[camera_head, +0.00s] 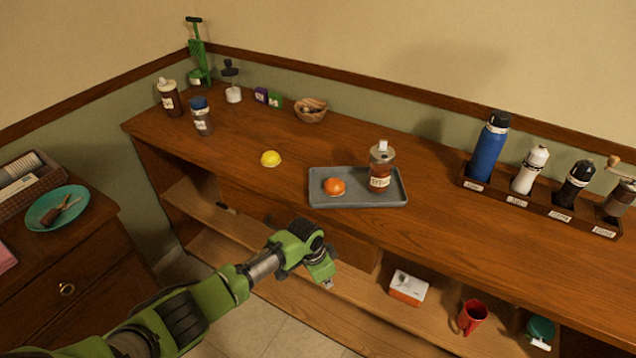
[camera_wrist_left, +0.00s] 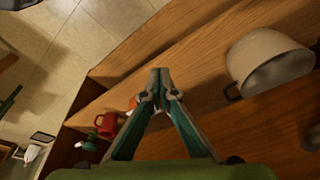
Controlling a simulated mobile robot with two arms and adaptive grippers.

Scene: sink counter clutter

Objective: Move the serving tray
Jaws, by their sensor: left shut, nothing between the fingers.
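The serving tray (camera_head: 358,203) is a grey-blue rectangular tray lying flat on the wooden counter, near its front edge. An orange fruit (camera_head: 334,187) and a syrup bottle (camera_head: 381,168) stand on it. My left gripper (camera_head: 329,284) is in front of the counter, below and nearer than the tray and apart from it. In the left wrist view its fingertips (camera_wrist_left: 160,72) meet with nothing between them. The tray does not show in the left wrist view. My right gripper is not in view.
A lemon (camera_head: 270,158) lies left of the tray. A rack (camera_head: 540,205) with a blue bottle and grinders stands to the right. The lower shelf holds a red mug (camera_head: 472,317) and a white-orange box (camera_head: 408,287). A pale pot (camera_wrist_left: 268,62) shows in the left wrist view.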

